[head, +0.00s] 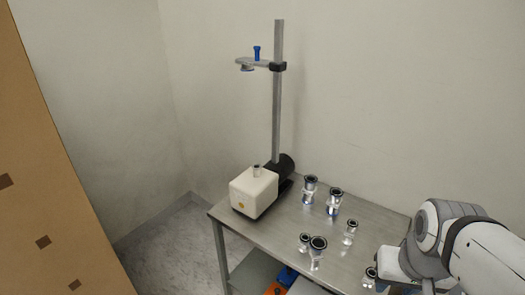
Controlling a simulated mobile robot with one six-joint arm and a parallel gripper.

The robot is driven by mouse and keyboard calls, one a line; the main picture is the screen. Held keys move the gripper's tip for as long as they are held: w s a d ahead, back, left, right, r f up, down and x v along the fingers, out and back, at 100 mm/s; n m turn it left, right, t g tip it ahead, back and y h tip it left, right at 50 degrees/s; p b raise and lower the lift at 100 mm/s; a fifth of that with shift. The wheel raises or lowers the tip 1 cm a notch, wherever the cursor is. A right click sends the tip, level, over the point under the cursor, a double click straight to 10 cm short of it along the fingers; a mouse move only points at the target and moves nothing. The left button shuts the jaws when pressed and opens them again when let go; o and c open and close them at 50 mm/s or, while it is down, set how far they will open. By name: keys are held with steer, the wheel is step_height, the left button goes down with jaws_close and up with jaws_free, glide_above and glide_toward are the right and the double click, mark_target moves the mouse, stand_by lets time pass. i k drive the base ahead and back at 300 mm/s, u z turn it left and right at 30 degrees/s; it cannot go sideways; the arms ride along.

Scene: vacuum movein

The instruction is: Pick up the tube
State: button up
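Several short shiny tube-like pieces with dark ring tops stand on the metal table (240,232). Two taller ones are at the back, a tube (309,190) and another tube (334,203). A slimmer piece (349,232) stands at the right, and a tube (317,252) with a smaller piece (304,242) beside it stands nearer the front. One more small piece (370,277) is at the lower right, close to my gripper (388,284). I cannot tell which one is the task's tube. My gripper is at the bottom edge, its fingers too small and partly cut off to judge.
A white box-shaped pump (253,192) with a dark motor sits at the table's left end. A tall metal post (278,95) with a clamp arm (259,65) rises behind it. Orange and blue items (276,289) lie on the lower shelf. A brown panel (45,170) stands left.

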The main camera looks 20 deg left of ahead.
mark_target(349, 233)
steer(key=u, duration=0.85)
steer(key=k, duration=1.2)
steer(key=u, duration=0.85)
steer(key=i, duration=1.6)
steer(key=z, duration=1.35)
steer(key=i, duration=0.75)
steer(key=z, duration=0.55)
